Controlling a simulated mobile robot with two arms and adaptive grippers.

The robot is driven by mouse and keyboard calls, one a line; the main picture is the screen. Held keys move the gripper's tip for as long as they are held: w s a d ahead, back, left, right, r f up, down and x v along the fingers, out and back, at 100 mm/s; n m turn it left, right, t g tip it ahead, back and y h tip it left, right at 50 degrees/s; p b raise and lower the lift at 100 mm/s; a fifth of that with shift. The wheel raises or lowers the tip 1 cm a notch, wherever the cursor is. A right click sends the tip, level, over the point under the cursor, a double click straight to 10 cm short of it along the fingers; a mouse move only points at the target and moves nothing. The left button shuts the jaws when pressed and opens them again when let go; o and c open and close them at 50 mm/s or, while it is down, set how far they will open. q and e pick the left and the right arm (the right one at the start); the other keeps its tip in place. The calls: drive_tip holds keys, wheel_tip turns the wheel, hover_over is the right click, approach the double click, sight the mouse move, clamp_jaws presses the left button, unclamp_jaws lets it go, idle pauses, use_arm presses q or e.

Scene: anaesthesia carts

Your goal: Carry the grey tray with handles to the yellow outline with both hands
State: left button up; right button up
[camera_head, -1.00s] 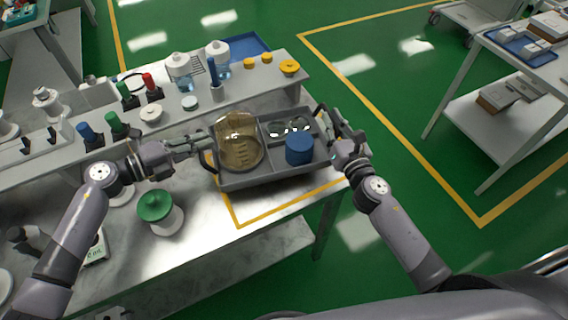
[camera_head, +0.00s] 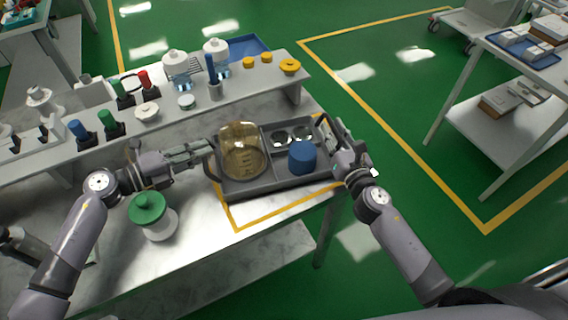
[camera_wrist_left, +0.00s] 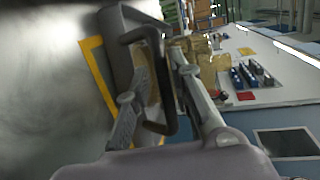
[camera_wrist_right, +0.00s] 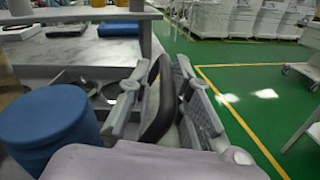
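The grey tray (camera_head: 283,186) appears to rest on the metal bench, within the yellow outline (camera_head: 287,211). The outline's front line shows clear of the tray's front edge; other parts are hidden. The tray holds an amber jug (camera_head: 243,152), a blue cylinder (camera_head: 302,157) and round dark-and-white items in a compartment. My left gripper (camera_head: 208,151) is at the tray's left handle (camera_wrist_left: 168,88); its fingers stand apart on either side of it. My right gripper (camera_head: 345,143) is at the right handle (camera_wrist_right: 158,101), its fingers spread around it with their ribbed pads showing.
A raised shelf (camera_head: 239,91) with bottles and coloured caps runs behind the tray. A green-topped white container (camera_head: 158,220) stands on the bench left of the outline. The bench edge lies close to the tray's right. Green floor and another cart (camera_head: 500,118) are further right.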

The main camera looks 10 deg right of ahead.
use_arm(q)
drive_tip(key=shift+o, duration=0.7)
drive_tip(key=shift+s+d, duration=0.1)
drive_tip(key=shift+d, duration=0.05)
use_arm(e)
drive_tip(key=shift+o, duration=0.7)
use_arm(q)
drive_tip(key=shift+r, duration=0.1)
drive_tip(key=shift+v, duration=4)
use_arm(e)
drive_tip(key=shift+a, duration=0.15)
drive_tip(key=shift+o, duration=0.2)
drive_tip(key=o, duration=0.8)
drive_tip(key=shift+c, duration=0.2)
drive_tip(key=s, duration=1.2)
drive_tip(key=shift+d, duration=0.4)
